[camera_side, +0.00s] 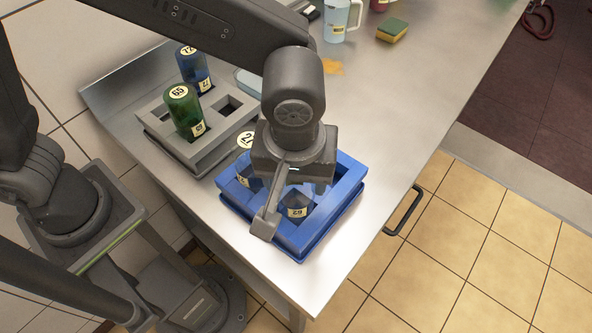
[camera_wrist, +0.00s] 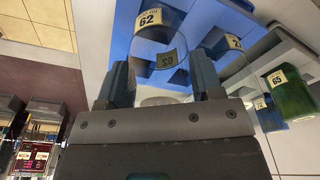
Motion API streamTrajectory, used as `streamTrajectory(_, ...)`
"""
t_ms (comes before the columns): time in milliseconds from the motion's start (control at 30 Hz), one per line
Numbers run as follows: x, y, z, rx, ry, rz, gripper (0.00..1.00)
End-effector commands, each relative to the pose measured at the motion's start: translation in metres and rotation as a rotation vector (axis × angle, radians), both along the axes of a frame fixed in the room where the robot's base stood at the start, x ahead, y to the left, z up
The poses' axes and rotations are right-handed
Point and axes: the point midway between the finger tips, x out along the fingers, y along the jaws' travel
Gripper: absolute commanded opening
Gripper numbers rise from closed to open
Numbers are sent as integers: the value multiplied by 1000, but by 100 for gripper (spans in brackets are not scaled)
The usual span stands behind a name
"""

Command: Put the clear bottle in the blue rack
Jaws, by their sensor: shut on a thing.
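The clear bottle (camera_side: 299,201), with a label reading 62, is between the fingers of my gripper (camera_side: 291,204). My gripper is shut on it. In the wrist view the clear bottle (camera_wrist: 165,40) shows between the two fingertips (camera_wrist: 163,78), with the blue rack behind it. The blue rack (camera_side: 342,197) sits near the front edge of the steel table, directly below my gripper. The bottle is over or inside a front compartment; I cannot tell whether its base touches the rack's floor. My wrist hides much of the rack's back.
Another bottle (camera_side: 245,142), labelled 27, stands in the blue rack's left part. A grey rack (camera_side: 206,157) behind holds a green bottle (camera_side: 184,108) and a blue bottle (camera_side: 192,66). A jug (camera_side: 337,20) and a sponge (camera_side: 392,30) are at the back. The table right of the rack is clear.

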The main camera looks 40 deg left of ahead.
Motion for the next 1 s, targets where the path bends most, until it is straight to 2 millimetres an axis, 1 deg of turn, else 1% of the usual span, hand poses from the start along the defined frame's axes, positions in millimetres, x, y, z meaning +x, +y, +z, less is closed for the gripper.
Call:
streamTrajectory(667,0,0,-10,0,0,0,28)
streamTrajectory(700,0,0,-10,0,0,0,61)
streamTrajectory(1000,0,0,-10,-1,-1,0,90)
